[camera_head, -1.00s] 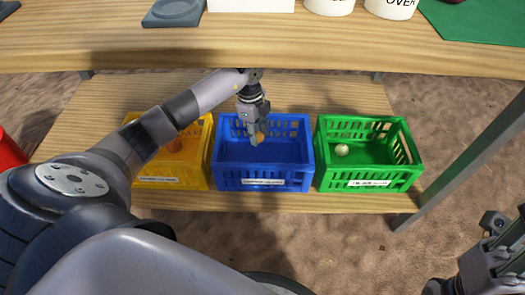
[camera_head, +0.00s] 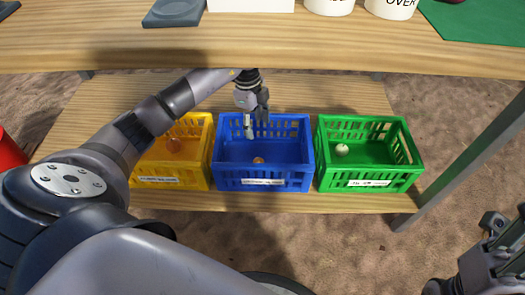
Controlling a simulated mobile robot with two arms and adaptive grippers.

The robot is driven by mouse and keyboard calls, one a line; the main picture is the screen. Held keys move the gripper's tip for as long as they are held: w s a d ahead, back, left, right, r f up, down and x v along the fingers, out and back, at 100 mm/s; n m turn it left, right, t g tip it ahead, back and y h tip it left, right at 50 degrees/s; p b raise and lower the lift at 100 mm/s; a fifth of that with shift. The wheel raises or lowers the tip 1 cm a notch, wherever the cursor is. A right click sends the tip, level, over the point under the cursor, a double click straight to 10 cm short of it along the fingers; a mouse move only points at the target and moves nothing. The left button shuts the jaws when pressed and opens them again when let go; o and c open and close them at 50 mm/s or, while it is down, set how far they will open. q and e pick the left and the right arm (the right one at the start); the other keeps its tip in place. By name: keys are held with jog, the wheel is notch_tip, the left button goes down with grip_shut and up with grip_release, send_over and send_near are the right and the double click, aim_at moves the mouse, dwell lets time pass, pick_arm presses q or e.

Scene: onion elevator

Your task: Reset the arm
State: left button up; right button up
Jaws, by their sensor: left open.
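My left gripper (camera_head: 257,128) hangs open and empty over the back part of the blue crate (camera_head: 262,184), with its fingers pointing down. A small orange-brown onion (camera_head: 258,160) lies on the floor of the blue crate, below and apart from the fingers. My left arm comes in from the left and passes over the yellow crate. My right gripper (camera_head: 500,255) is at the lower right edge, away from the crates; its fingers are partly cut off, so its opening is unclear.
The yellow crate (camera_head: 170,184) on the left holds a reddish-brown onion (camera_head: 173,146). The green crate (camera_head: 370,184) on the right holds a pale onion (camera_head: 341,150). All crates stand on the lower wooden shelf (camera_head: 300,201). The upper wooden shelf (camera_head: 300,52) overhangs the back, close above my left wrist.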

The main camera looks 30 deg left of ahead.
pick_arm(q)
jog(key=shift+a+r, duration=0.2)
jog(key=shift+r, duration=1.5)
jog(key=shift+d, duration=0.1)
